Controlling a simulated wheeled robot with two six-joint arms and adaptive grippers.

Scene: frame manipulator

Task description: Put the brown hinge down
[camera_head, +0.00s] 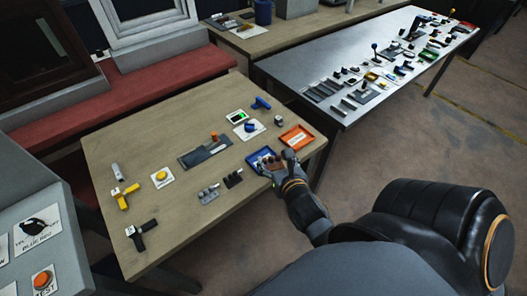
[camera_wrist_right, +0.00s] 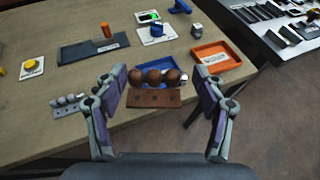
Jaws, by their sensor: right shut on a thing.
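The brown hinge (camera_wrist_right: 153,97) shows in the right wrist view between my right fingers, with round brown knuckles above a flat plate with holes. My right gripper (camera_wrist_right: 155,84) is shut on it. In the head view my right gripper (camera_head: 279,163) is at the right front edge of the wooden table (camera_head: 130,150), over the blue tray (camera_head: 252,157). The blue tray also shows behind the hinge in the right wrist view (camera_wrist_right: 148,64). The hinge's height above the tray is hard to tell. My left gripper is not in view.
An orange tray (camera_head: 297,138) lies right of the blue one. Dark and grey hinges (camera_head: 233,179), a dark board with an orange peg (camera_head: 205,150) and several tools lie on the table. A grey table (camera_head: 350,75) full of parts stands behind.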

